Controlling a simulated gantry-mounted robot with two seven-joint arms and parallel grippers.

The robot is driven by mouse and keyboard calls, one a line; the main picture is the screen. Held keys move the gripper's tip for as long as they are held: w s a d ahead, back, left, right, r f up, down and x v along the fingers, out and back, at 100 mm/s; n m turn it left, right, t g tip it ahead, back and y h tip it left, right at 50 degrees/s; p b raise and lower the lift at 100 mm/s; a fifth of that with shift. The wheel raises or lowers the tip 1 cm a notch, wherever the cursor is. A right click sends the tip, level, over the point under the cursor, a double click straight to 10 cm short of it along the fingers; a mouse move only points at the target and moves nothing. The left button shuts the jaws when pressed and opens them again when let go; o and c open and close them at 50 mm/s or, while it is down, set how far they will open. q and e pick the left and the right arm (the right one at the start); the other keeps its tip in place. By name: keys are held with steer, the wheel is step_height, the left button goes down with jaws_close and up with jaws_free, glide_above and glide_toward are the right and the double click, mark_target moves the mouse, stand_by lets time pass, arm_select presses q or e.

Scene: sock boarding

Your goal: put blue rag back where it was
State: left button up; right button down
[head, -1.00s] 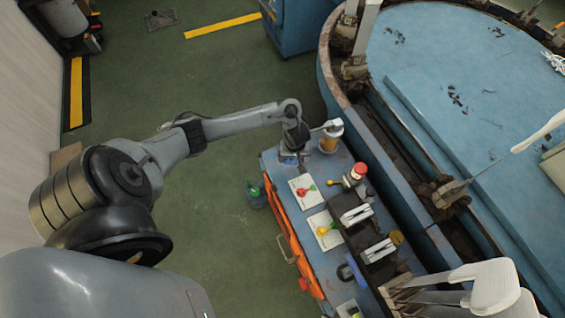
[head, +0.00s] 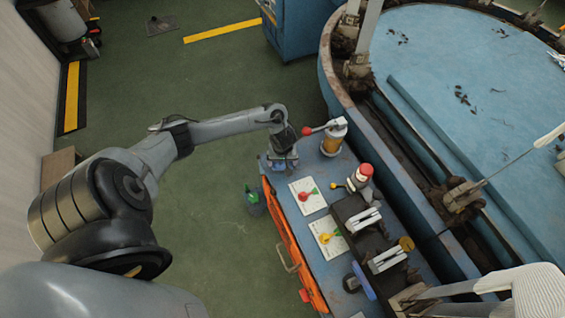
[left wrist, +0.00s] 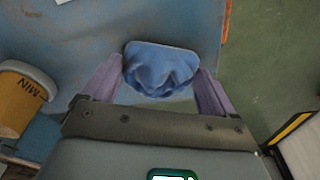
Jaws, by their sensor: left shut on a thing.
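The blue rag (left wrist: 160,66) is a bunched cloth between the two purple-grey fingers of my left gripper (left wrist: 159,82) in the left wrist view. The gripper is shut on the rag, over the blue bench top (left wrist: 60,35). I cannot tell whether the rag touches the bench. In the head view my left gripper (head: 284,162) points down at the bench's far left corner, and the rag is mostly hidden there. My right gripper is not in view.
An amber oiler (head: 333,140) with a red-knobbed lever stands close right of the gripper; it also shows in the left wrist view (left wrist: 20,93). White cards (head: 307,197), a red-topped knob (head: 364,171) and clamps (head: 366,220) lie nearer. A green-topped bottle (head: 254,197) stands left of the bench.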

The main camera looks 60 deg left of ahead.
mark_target(283, 165)
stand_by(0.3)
arm_select(q)
steer(key=o, duration=0.8)
steer(key=shift+c, duration=0.2)
steer(key=shift+r, duration=0.15)
step_height(283, 165, up, 11)
steer(key=d+p, duration=0.2)
steer(key=p, duration=0.7)
steer(key=s+d+r+m+t+h, duration=0.15)
steer(key=d+m+t, duration=0.25)
steer(key=d+m, duration=1.05)
steer(key=s+d+r+g, duration=0.1)
steer(key=s+d+r, duration=0.8)
steer(key=s+r, duration=0.1)
steer(key=shift+s+r, duration=0.2)
steer(key=shift+s, duration=0.7)
